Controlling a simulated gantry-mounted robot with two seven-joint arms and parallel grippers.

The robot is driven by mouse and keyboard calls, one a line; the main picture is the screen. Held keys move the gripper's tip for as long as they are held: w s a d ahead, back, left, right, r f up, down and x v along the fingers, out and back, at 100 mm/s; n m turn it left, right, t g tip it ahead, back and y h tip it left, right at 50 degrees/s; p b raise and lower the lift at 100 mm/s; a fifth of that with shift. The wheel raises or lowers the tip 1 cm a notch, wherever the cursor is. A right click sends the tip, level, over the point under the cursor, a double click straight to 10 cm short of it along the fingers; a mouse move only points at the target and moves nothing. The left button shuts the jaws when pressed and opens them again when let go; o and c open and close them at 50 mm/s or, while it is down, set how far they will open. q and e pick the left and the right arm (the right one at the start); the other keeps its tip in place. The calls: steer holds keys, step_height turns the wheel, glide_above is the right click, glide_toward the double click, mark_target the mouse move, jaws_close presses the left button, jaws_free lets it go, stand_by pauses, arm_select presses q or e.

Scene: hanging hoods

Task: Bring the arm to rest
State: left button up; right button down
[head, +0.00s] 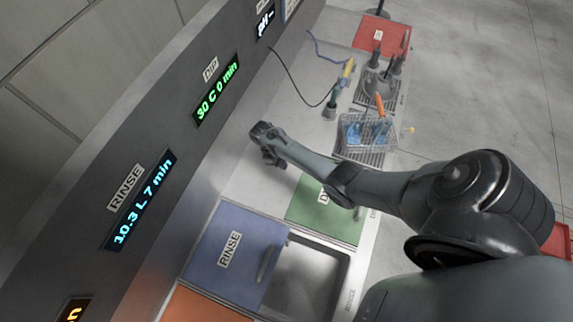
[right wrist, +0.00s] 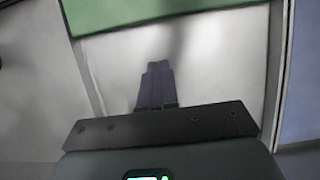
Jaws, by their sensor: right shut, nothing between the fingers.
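My right arm reaches in from the lower right in the head view. Its gripper (head: 268,157) is above the pale worktop, near the grey display panel (head: 150,150) and beyond the green lid (head: 318,209). In the right wrist view the two fingers (right wrist: 156,85) are together, with nothing between them. Part of the green lid also shows at the top of the right wrist view (right wrist: 150,12). My left gripper is not in view.
A blue lid labelled RINSE (head: 235,250) lies beside an open sink basin (head: 305,275). A wire basket (head: 366,133) with blue contents stands right of the gripper. A probe with a cable (head: 331,108) and a red mat (head: 382,36) are farther back.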

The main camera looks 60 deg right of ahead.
steer(key=p+v, duration=0.1)
steer(key=v, duration=0.3)
steer(key=shift+a+p, duration=0.1)
steer(key=shift+p, duration=0.3)
